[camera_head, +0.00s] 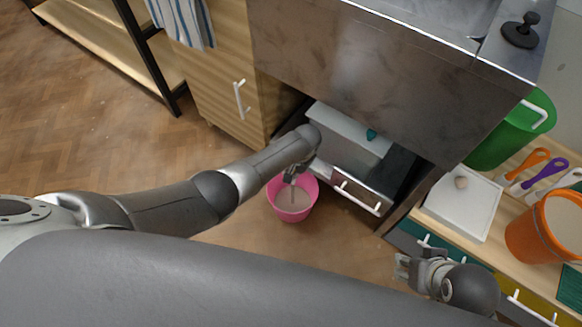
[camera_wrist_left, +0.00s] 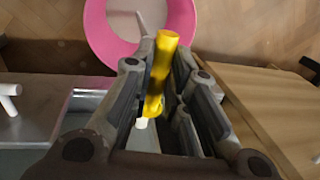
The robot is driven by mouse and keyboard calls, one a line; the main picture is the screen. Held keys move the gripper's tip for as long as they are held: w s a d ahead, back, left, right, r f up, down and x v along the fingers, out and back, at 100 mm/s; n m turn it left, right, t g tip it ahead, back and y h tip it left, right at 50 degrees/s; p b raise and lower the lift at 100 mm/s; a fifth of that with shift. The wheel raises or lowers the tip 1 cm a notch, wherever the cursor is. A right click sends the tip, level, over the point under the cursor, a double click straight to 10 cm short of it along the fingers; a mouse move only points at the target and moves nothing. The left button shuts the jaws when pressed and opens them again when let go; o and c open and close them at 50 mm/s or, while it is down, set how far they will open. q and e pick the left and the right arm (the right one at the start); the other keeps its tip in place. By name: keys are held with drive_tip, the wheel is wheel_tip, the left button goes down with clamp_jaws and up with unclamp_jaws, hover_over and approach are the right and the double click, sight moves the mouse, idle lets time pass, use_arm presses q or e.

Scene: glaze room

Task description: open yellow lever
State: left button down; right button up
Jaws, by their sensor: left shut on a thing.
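The yellow lever (camera_wrist_left: 160,75) shows in the left wrist view, upright in the picture between the fingers of my left gripper (camera_wrist_left: 163,90). The gripper is shut on it. In the head view my left gripper (camera_head: 294,172) is under the front of the sink cabinet, above a pink bucket (camera_head: 272,205), and the lever cannot be made out there. The bucket holds pale liquid, and a thin streak runs down into it below the gripper. My right gripper (camera_head: 403,267) is at lower right, its fingers apart and empty.
A grey box (camera_head: 345,130) sits in the open space under the metal sink (camera_head: 350,65). At right, a counter bears a white tray (camera_head: 465,205), a green bucket (camera_head: 510,135), an orange bucket (camera_head: 545,230) and several brushes. The wooden floor at left is clear.

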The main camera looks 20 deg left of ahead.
use_arm(q)
drive_tip(key=shift+d, duration=0.15)
idle(0.3)
drive_tip(key=c, duration=1.4)
unclamp_jaws()
drive_tip(key=shift+r, duration=0.15)
drive_tip(key=r, duration=0.3)
drive_tip(key=d+r, duration=0.1)
drive_tip(key=r, duration=0.3)
drive_tip(key=d+r, duration=0.1)
drive_tip(key=r, duration=0.3)
drive_tip(key=shift+s+r, duration=0.25)
drive_tip(key=shift+s, duration=0.15)
